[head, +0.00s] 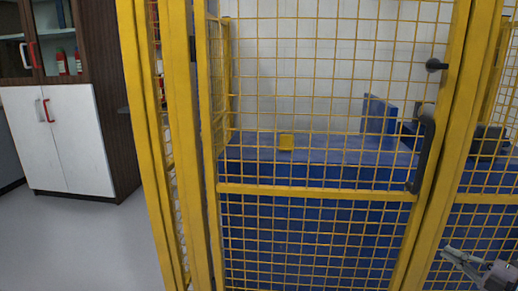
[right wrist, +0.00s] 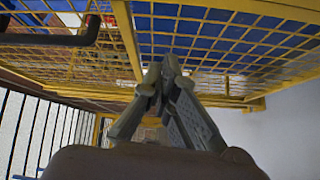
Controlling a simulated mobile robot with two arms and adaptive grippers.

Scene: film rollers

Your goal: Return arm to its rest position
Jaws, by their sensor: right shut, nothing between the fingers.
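My right gripper (head: 462,256) shows at the lower right edge of the head view, in front of the yellow mesh fence. It is shut and empty. In the right wrist view its two grey fingers (right wrist: 166,72) meet at the tips, with the yellow mesh beyond them. My left gripper is not in view.
A yellow mesh door (head: 316,189) with a dark handle (head: 424,150) stands ahead, apparently closed. A white-doored cabinet (head: 62,135) stands left. Grey floor (head: 90,245) is clear at the left.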

